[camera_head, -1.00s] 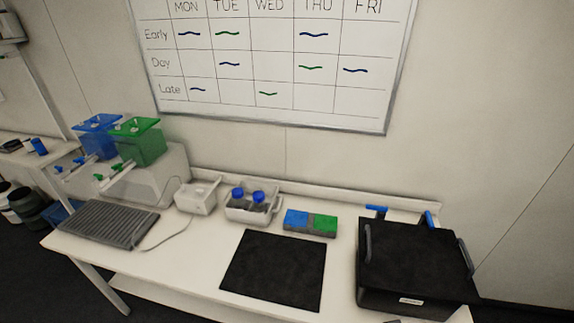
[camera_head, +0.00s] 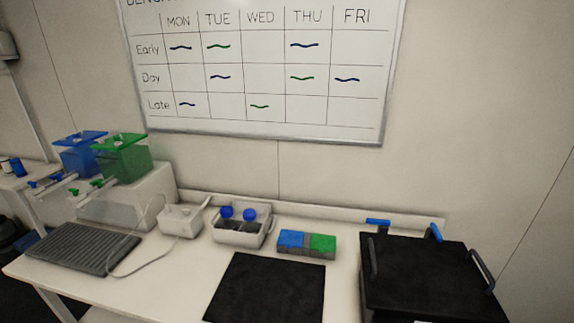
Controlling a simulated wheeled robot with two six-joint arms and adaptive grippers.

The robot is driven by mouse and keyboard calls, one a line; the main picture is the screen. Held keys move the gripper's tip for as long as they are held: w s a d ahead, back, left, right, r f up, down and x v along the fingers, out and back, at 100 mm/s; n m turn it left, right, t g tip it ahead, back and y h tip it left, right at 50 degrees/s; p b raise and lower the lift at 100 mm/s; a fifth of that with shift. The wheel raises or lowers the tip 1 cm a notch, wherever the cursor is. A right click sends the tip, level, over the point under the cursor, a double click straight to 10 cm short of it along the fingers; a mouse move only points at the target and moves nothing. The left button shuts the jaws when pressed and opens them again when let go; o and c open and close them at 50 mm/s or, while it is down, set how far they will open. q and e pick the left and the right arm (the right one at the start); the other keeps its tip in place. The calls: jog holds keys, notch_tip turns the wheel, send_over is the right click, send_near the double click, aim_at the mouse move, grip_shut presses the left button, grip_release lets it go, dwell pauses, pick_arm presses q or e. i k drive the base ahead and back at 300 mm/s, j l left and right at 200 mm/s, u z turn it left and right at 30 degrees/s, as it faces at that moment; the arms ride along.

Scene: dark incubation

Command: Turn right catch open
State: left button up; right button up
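A black box (camera_head: 425,275) with a flat dark lid stands at the right end of the bench, its front cut off by the picture's bottom edge. Two blue levers show at its back edge and look like its catches. The left lever (camera_head: 377,221) lies level, pointing across. The right lever (camera_head: 435,233) is tilted and seen nearly end-on. Grey bar handles stand at the lid's left (camera_head: 373,257) and right (camera_head: 482,268). How the levers join the box is hidden. Neither of my grippers is in view.
Left of the box lie a black mat (camera_head: 265,290) and a block with blue and green halves (camera_head: 307,244). A white caddy with blue-capped bottles (camera_head: 240,228), a white device (camera_head: 182,221) and a ribbed grey tray (camera_head: 82,252) stand further left. Blue and green tanks are at the far left.

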aim_at(438, 235)
jog(key=z, duration=1.25)
